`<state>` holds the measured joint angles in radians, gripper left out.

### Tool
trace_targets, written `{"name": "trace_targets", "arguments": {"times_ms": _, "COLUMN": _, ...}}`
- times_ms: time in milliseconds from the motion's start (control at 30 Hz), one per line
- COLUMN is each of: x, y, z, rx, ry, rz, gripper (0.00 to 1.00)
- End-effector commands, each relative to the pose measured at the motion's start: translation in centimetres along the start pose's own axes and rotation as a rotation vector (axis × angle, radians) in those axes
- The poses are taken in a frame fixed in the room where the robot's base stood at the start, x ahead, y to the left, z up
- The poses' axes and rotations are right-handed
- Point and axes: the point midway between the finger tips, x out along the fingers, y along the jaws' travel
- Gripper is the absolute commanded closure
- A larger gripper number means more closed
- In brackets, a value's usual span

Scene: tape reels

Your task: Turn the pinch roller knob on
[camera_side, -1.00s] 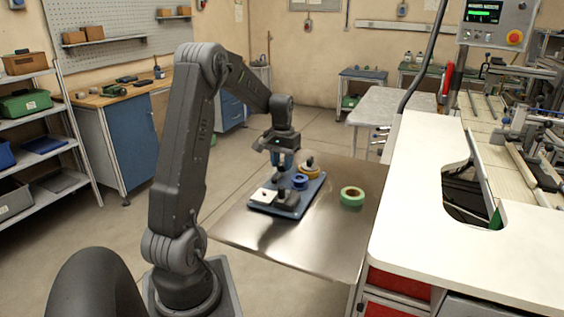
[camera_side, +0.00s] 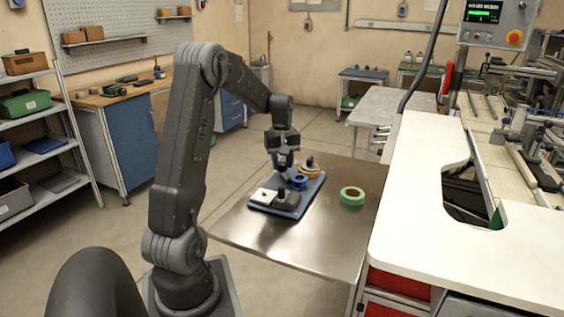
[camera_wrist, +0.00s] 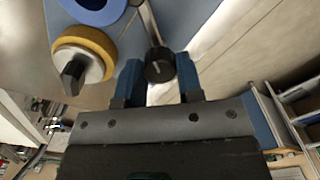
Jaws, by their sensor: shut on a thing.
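In the wrist view a round black knob (camera_wrist: 159,66) with a pale mark line on its top sits between the two blue fingers of my gripper (camera_wrist: 160,80). The fingers are shut on the knob's sides. In the side view my gripper (camera_side: 283,168) points down at the back left of the blue base plate (camera_side: 318,184), and the knob is hidden there behind the fingers. On the same plate are a yellow reel with a dark hub (camera_wrist: 80,62) and a blue ring (camera_wrist: 92,8), both beside the gripper in the wrist view.
A green tape roll (camera_side: 352,195) lies on the shiny metal table (camera_side: 275,240), right of the plate. The table's front is clear. A white counter (camera_side: 420,220) borders it on the right.

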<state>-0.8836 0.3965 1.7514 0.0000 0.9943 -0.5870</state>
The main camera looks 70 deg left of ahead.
Motion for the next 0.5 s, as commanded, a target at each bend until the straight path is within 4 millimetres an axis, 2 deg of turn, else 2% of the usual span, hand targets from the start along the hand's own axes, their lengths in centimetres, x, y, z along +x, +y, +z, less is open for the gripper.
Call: {"name": "trace_targets", "arguments": {"times_ms": 500, "x": -0.12, "y": 0.03, "z": -0.04, "rx": -0.047, "ry": 0.002, "rz": 0.002, "gripper": 0.9}}
